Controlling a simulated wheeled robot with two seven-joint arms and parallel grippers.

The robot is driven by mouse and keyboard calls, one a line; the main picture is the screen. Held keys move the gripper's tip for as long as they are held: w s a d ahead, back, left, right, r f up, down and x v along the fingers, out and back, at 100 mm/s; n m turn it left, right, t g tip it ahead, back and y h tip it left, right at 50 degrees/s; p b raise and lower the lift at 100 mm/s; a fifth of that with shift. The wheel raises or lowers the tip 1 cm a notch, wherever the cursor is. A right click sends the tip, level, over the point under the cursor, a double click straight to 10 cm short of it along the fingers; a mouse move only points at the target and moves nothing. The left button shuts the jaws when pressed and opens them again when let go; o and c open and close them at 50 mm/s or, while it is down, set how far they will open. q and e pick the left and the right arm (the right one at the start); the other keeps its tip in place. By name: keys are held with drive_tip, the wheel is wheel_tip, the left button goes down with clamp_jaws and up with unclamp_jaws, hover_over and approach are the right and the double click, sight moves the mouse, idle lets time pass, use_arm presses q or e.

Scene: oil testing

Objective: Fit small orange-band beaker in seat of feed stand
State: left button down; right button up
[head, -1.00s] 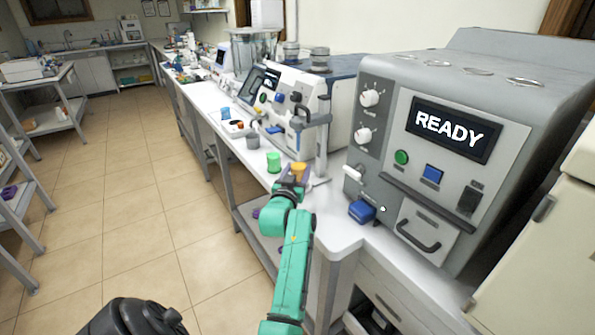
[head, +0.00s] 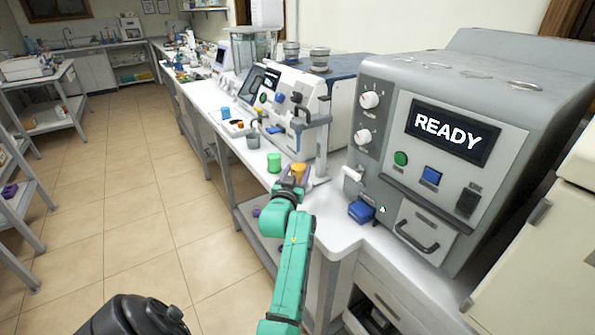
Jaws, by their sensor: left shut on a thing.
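The small orange-band beaker (head: 299,168) is at the front edge of the white bench, in my left gripper (head: 297,177). The gripper is shut on it; my wrist hides the fingers and the beaker's lower part. The feed stand (head: 325,150) is a grey upright with a top arm and a flat foot, just behind and right of the beaker. Its seat is hard to make out, and I cannot tell whether the beaker touches it. My right gripper is out of view.
A green-band beaker (head: 273,162) stands close left of my gripper, with a grey cup (head: 252,139) behind it. A big grey machine (head: 455,150) reading READY stands at right. A white analyser (head: 290,100) is behind. The floor at left is open.

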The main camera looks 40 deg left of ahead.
use_arm(q)
drive_tip(key=shift+f+b, duration=0.4)
drive_tip(key=shift+f, duration=0.35)
drive_tip(key=shift+c, duration=0.5)
unclamp_jaws()
